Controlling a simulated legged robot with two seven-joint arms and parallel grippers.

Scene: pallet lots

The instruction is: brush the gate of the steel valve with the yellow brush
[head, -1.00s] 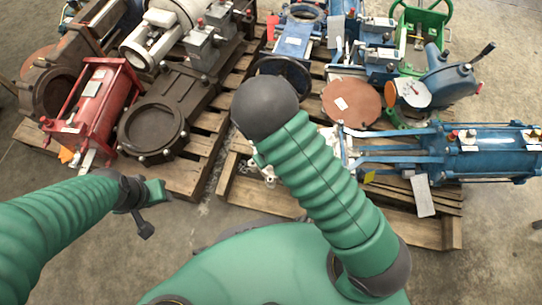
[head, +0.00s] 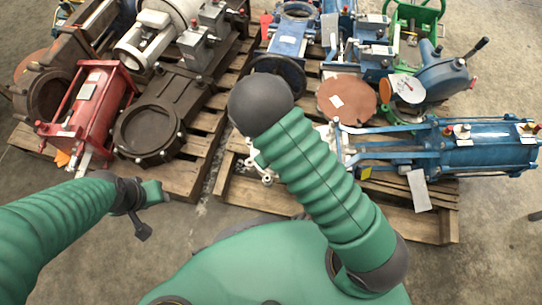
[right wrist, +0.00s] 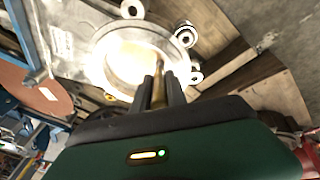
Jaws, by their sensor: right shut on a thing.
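The steel valve (right wrist: 103,62) lies on a pallet in the right wrist view, with a round ring and bolt lugs around its brightly lit gate (right wrist: 128,62). In the head view only a pale edge of the valve (head: 262,166) shows beside my right arm. My right gripper (right wrist: 160,88) is over the lower right of the ring, shut on a narrow yellow-brown piece, the yellow brush (right wrist: 158,84). Its tip is close to the ring; I cannot tell whether it touches. My left gripper (head: 150,196) hangs over bare floor, its jaws unclear.
A blue actuator (head: 480,148) lies right of the steel valve. A rust-brown disc (head: 347,99) and blue valves stand behind. A red frame (head: 92,100) and a dark flanged valve (head: 150,130) sit on the left pallet. The concrete floor at front left is clear.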

